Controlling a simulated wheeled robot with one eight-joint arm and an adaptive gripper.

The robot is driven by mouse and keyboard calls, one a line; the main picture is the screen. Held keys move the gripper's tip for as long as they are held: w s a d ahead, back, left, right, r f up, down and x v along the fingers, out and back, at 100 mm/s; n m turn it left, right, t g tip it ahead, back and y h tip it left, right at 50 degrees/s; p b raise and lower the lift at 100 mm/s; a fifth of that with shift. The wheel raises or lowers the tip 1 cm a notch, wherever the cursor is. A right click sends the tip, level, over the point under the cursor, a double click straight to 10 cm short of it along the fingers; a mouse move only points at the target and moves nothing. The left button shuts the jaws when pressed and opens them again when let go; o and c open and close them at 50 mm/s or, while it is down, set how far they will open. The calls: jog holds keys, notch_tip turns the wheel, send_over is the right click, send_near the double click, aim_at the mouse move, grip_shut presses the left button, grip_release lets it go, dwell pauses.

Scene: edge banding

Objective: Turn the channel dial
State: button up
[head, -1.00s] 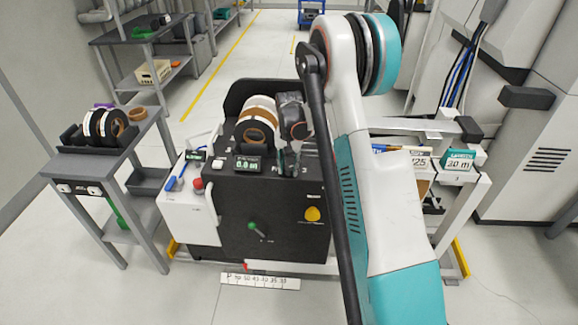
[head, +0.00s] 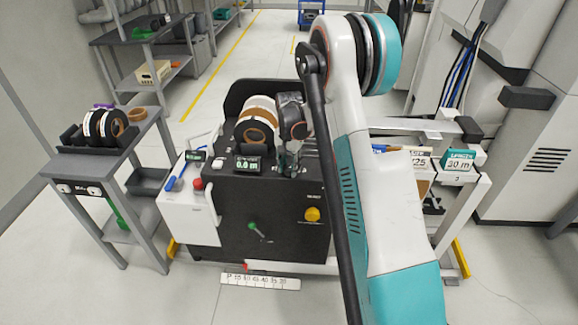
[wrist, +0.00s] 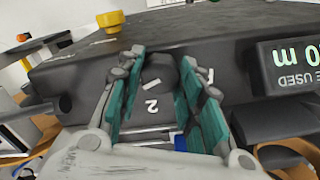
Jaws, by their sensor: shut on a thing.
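The channel dial (wrist: 165,74) is a dark round knob with a short white mark on the dark top panel of the machine (wrist: 235,65). In the wrist view it sits between the teal pads of my gripper (wrist: 163,72), which is shut on it from both sides. The white mark lies slanted, close to the numeral 2 (wrist: 152,105) printed on the panel. In the head view my gripper (head: 289,162) points down at the machine's top, right of the display, and hides the dial.
A display (head: 248,164) reading 0.0 m stands left of my gripper; it also shows in the wrist view (wrist: 290,62). A brown banding roll (head: 257,132) is behind it. A red button (head: 197,183), a yellow knob (head: 312,214) and a green-knobbed lever (head: 252,227) are nearby.

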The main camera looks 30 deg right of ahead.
aim_at(289, 167)
jog(key=o, duration=1.1)
notch_tip(289, 167, up, 12)
